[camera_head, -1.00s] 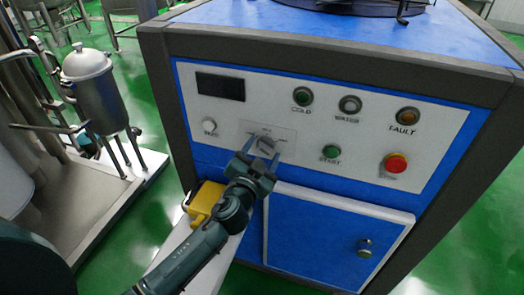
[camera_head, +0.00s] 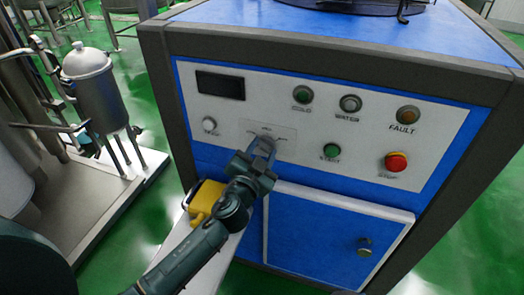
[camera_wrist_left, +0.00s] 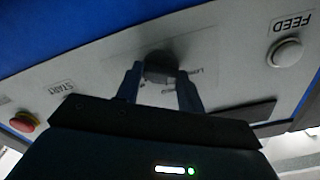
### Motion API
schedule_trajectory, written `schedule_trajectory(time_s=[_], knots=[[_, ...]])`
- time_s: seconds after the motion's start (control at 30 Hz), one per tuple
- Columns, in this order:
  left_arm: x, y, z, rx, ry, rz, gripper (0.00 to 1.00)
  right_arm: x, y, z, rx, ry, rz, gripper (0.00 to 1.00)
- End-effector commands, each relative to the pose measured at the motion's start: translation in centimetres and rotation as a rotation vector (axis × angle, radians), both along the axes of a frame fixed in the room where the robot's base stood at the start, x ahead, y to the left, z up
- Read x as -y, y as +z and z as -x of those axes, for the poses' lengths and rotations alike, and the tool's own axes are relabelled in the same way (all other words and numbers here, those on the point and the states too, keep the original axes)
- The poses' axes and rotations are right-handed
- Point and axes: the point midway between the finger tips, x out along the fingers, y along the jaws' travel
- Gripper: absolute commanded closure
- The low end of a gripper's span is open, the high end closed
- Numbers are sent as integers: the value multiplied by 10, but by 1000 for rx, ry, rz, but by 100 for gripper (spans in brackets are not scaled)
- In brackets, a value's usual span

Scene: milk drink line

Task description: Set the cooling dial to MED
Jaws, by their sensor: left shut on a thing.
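In the left wrist view the dial (camera_wrist_left: 159,66) shows as a dark round knob between the two fingertips (camera_wrist_left: 160,80). The labels around the dial are too small and partly covered, so I cannot read which setting it points at. My right gripper is not in view.
Above the dial are a dark display (camera_head: 220,85) and the COLD (camera_head: 303,94), WATER (camera_head: 350,103) and FAULT (camera_head: 407,115) lamps. A green START button (camera_head: 331,151) and a red stop button (camera_head: 396,162) are to the right.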

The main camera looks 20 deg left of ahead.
Motion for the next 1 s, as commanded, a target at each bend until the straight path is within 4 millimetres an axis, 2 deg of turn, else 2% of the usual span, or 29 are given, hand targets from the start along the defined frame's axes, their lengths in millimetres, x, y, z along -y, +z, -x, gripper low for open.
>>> schedule_trajectory(time_s=[0.37, 1.0], knots=[[0, 1, -1, 5, 0, -93, 84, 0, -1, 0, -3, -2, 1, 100], [1, 2, -1, 27, 0, -657, 85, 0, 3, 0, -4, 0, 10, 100]])
